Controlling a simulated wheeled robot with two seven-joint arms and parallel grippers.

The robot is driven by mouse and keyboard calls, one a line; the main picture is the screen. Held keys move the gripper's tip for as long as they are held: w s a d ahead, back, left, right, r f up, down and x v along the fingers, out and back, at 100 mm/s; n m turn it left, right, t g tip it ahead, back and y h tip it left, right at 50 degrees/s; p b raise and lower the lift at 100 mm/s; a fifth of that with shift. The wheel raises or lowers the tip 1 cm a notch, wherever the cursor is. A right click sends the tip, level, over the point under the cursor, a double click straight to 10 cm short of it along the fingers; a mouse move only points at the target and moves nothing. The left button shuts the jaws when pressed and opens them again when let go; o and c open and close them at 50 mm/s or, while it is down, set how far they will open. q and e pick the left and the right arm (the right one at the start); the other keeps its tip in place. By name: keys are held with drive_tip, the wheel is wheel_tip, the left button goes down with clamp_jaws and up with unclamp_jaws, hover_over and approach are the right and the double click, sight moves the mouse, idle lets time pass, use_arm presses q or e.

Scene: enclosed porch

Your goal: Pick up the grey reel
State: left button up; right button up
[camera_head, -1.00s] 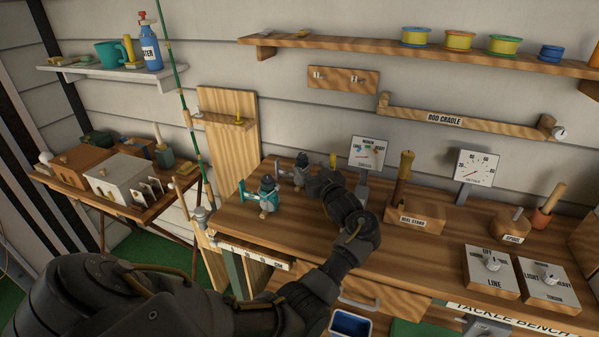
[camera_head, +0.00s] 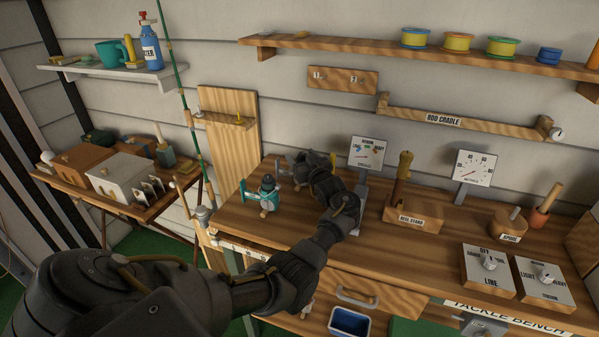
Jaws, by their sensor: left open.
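Two small reels stand at the back left of the tackle bench (camera_head: 345,240). The nearer reel (camera_head: 267,192) has a teal arm and body with a dark top, and stands clear of my gripper. I cannot tell from this view which one is the grey reel. My left gripper is open, over the farther reel's place; whether it touches that reel is hidden. My right gripper is not in view.
A drag dial sign (camera_head: 367,152) stands just right of my left gripper. Beyond it are the reel stand (camera_head: 413,216), a gauge (camera_head: 473,168) and two switch boxes (camera_head: 488,270). A green rod (camera_head: 184,105) leans at the left. The bench is bare in front of the reel stand.

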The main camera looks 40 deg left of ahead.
use_arm(q)
clamp_jaws()
idle(0.4)
wheel_tip(320, 180, up, 10)
drive_tip(key=shift+b, duration=0.75)
